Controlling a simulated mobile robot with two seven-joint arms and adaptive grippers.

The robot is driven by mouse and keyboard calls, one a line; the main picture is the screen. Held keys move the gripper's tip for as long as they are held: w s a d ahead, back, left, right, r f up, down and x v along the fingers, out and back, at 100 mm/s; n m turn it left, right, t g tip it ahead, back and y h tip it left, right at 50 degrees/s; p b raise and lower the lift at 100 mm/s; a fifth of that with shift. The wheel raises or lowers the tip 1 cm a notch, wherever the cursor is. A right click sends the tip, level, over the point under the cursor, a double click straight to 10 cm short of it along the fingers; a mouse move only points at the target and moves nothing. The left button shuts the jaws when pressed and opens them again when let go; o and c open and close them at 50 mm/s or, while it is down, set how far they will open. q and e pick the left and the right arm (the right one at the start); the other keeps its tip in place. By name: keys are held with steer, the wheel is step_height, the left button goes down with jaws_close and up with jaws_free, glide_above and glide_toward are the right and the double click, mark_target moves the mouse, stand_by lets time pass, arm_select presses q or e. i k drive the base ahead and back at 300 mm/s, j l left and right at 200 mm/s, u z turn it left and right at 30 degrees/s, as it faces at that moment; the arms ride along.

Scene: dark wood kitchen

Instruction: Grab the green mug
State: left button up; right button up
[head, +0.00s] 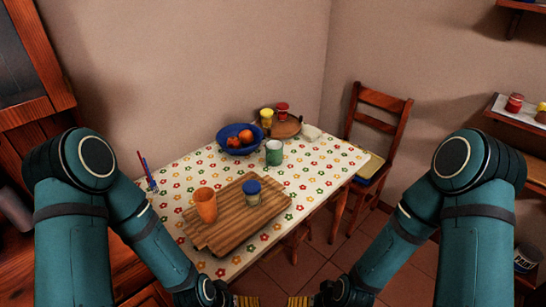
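The green mug (274,153) stands upright on the table with the flowered cloth (330,160), behind the cutting board and just right of the blue bowl. No gripper touches it. My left gripper (246,300) is at the bottom edge, well in front of the mug and mostly cut off by the frame. My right gripper (298,300) is close beside it, also cut off at the bottom edge. I cannot see whether the fingers of either one are open or shut.
A wooden cutting board (235,225) at the front carries an orange cup (205,205) and a blue-lidded jar (252,193). A blue bowl (228,143) of fruit and a round tray (288,127) with jars stand behind. A wooden chair (378,130) is at the right.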

mark_target(274, 148)
steer(key=i+l+u, duration=0.1)
steer(key=l, duration=0.3)
steer(key=i+l, duration=0.25)
steer(key=i+l+u, duration=0.15)
steer(key=l, duration=0.35)
